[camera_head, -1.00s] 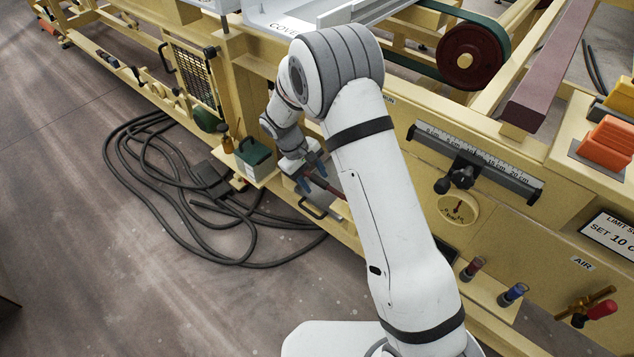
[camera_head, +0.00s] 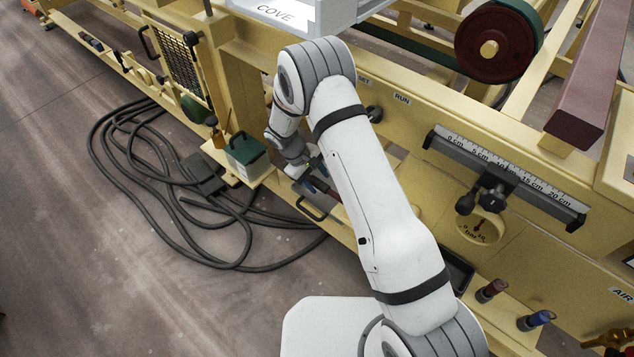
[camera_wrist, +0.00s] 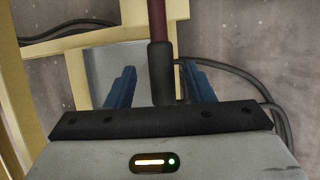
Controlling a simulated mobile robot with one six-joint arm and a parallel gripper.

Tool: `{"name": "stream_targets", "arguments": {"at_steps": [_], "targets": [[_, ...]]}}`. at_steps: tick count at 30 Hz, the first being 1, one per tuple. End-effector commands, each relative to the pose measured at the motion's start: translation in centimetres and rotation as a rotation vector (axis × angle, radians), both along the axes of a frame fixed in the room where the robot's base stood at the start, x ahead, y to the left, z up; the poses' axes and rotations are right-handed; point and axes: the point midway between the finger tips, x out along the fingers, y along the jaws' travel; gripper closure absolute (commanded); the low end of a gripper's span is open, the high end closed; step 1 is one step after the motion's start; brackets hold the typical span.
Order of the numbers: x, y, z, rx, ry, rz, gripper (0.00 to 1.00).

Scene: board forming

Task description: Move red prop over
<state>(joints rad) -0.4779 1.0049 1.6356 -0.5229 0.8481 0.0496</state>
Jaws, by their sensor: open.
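The red prop is a dark red bar (camera_wrist: 158,22) with a black sleeve (camera_wrist: 160,73) at its near end. In the wrist view it runs up from the middle and out of the top edge. My gripper (camera_wrist: 159,68) has two blue fingers spread apart, one on each side of the black sleeve. Gaps show between the fingers and the sleeve. I cannot tell whether the sleeve lies fully between the fingertips in depth. In the head view my arm hides most of the prop and the gripper.
A dark green box (camera_head: 244,150) stands on a small shelf left of my gripper. The yellow machine frame (camera_head: 395,130) runs behind my arm, with a scale bar (camera_head: 510,178) on its front. Black cable loops (camera_head: 150,215) lie on the floor at left.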

Motion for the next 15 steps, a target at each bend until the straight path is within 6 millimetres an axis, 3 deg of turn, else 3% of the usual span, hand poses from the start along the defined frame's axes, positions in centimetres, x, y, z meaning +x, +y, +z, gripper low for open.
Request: {"name": "stream_targets", "arguments": {"at_steps": [4,13,15], "targets": [[-0.11,-0.46,-1.18,-0.001,0.000,0.003,0.52],[-0.16,-0.49,-1.39,0.000,-0.001,0.005,0.52],[-0.16,-0.47,-1.39,0.000,-0.001,0.005,0.57]]}}
